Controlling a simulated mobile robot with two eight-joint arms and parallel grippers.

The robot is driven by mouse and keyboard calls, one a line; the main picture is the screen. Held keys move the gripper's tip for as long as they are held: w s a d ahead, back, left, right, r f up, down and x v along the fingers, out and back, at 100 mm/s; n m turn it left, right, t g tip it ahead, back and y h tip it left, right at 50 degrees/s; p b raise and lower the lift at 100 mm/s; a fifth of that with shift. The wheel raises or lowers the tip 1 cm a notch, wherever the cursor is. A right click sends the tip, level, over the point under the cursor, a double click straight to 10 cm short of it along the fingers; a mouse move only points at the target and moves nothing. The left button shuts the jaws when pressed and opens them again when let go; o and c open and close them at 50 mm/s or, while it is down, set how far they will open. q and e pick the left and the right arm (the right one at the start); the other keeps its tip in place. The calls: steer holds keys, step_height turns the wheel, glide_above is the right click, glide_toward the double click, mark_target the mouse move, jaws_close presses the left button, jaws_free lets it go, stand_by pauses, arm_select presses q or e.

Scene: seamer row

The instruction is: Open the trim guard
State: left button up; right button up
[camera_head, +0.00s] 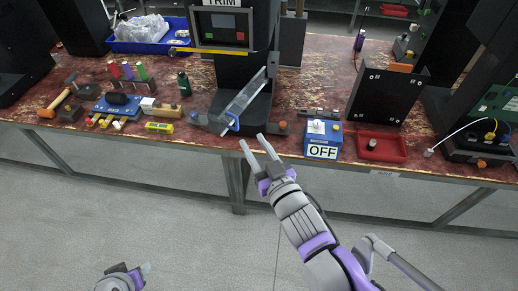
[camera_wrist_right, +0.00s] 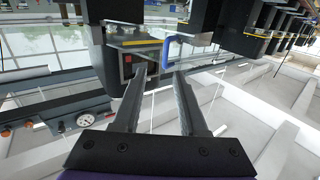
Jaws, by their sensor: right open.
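The trim guard (camera_head: 243,101) is a clear slanted panel on the front of the dark machine labelled TRIM. A blue handle (camera_head: 234,121) sits at its lower end, near the table's front edge. The handle also shows in the right wrist view (camera_wrist_right: 181,41), just beyond the fingertips. My right gripper (camera_head: 252,141) is open and empty, just in front of the handle and apart from it in the head view. It also shows in the right wrist view (camera_wrist_right: 160,76). My left gripper (camera_head: 134,270) is low at the left, away from the table, partly cut off by the frame.
A box marked OFF (camera_head: 322,139) and a red tray (camera_head: 381,146) stand right of the guard. A blue bin (camera_head: 140,45), a hammer (camera_head: 56,101) and several small tools lie at the left. The floor in front of the table is clear.

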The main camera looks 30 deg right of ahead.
steer(key=shift+s, duration=1.05)
steer(key=s+f+g, duration=0.4)
steer(key=f+g, duration=0.2)
steer(key=f, duration=0.1)
steer(key=s+a+f+g, duration=0.1)
steer(key=s+f+g, duration=0.3)
steer(key=f+g, duration=0.2)
steer(key=shift+a+f, duration=0.2)
steer(key=shift+f, duration=0.6)
